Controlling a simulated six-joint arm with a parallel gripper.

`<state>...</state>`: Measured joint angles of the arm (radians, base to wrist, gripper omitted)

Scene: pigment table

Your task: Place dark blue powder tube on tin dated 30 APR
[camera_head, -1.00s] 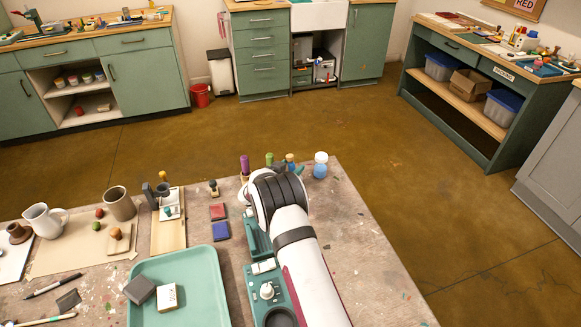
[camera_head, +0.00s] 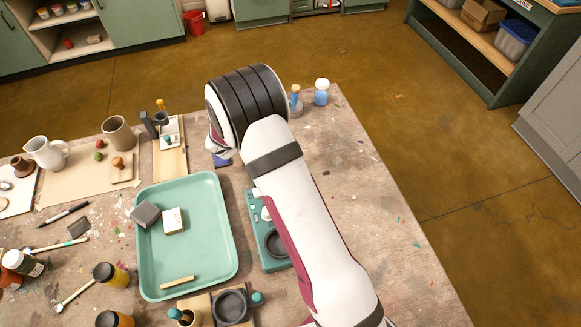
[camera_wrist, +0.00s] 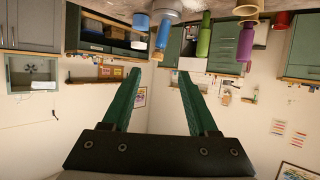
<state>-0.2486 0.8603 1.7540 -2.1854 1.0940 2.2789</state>
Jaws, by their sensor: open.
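A blue tube with an orange-brown top (camera_head: 295,103) stands near the table's far edge in the head view, just right of my wrist. In the wrist view, which looks upside down, the blue tube (camera_wrist: 162,33) hangs at the top, beside a green tube (camera_wrist: 204,36) and a purple tube (camera_wrist: 245,42). My gripper (camera_wrist: 158,72) is open and empty, its green fingers apart, with the tubes beyond the fingertips. In the head view my wrist hides the gripper. I cannot read a 30 APR date or identify that tin.
A blue jar with a white top (camera_head: 321,92) stands right of the blue tube. A green tray (camera_head: 207,258) holds two small blocks and a stick. A blue pad (camera_head: 222,161) is partly behind my wrist. The table's right side is mostly clear.

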